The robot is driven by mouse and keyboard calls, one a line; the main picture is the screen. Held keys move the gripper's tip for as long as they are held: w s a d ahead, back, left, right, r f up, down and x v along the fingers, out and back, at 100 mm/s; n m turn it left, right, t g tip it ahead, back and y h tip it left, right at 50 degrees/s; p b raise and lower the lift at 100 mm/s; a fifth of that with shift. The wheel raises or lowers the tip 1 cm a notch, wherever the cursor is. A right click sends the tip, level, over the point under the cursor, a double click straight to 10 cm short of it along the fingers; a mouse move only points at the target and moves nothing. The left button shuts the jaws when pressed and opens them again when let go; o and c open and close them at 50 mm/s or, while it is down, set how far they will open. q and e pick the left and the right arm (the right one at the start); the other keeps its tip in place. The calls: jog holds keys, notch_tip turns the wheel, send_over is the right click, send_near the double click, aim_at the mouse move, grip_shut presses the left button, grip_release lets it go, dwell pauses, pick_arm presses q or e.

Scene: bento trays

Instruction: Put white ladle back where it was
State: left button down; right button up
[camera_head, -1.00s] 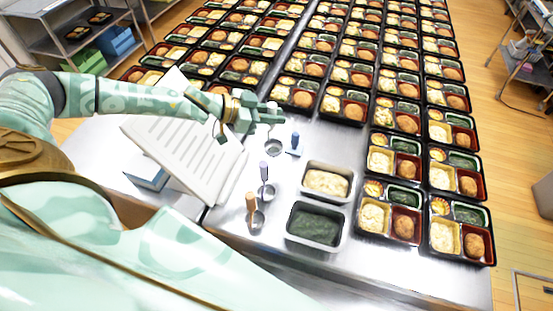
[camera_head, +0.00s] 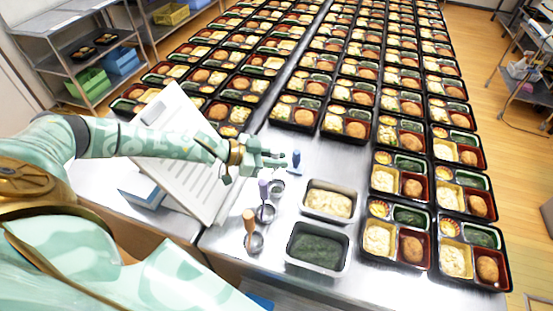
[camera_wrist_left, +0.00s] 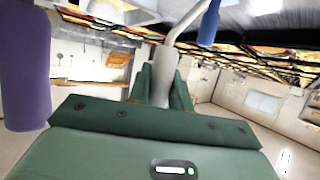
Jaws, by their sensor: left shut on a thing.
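My left gripper (camera_head: 262,160) is shut on the white ladle (camera_wrist_left: 165,78), whose pale handle stands between the fingers in the left wrist view. In the head view the ladle's steel bowl (camera_head: 279,187) hangs below the gripper, low over the counter; I cannot tell if it touches. It lies between the blue-handled ladle (camera_head: 296,159) and the purple-handled ladle (camera_head: 264,192). The purple handle (camera_wrist_left: 25,70) and blue handle (camera_wrist_left: 208,24) also show in the left wrist view. The orange-handled ladle (camera_head: 249,224) stands nearer. My right gripper is not in view.
A steel pan of pale salad (camera_head: 305,205) and one of dark greens (camera_head: 291,252) stand right of the ladles. A white slatted board (camera_head: 180,165) leans at left. Rows of filled bento trays (camera_head: 402,217) cover the right and back.

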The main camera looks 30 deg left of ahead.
pick_arm(q)
jog(key=c, duration=1.3)
grip_release()
jog(key=shift+f, duration=0.15)
jog(key=shift+s+a+r, duration=0.1)
jog(key=shift+s+r, duration=0.05)
jog(key=shift+r, duration=0.15)
jog(key=p+v, duration=0.3)
jog(key=v, duration=0.4)
jog(key=shift+p, duration=0.3)
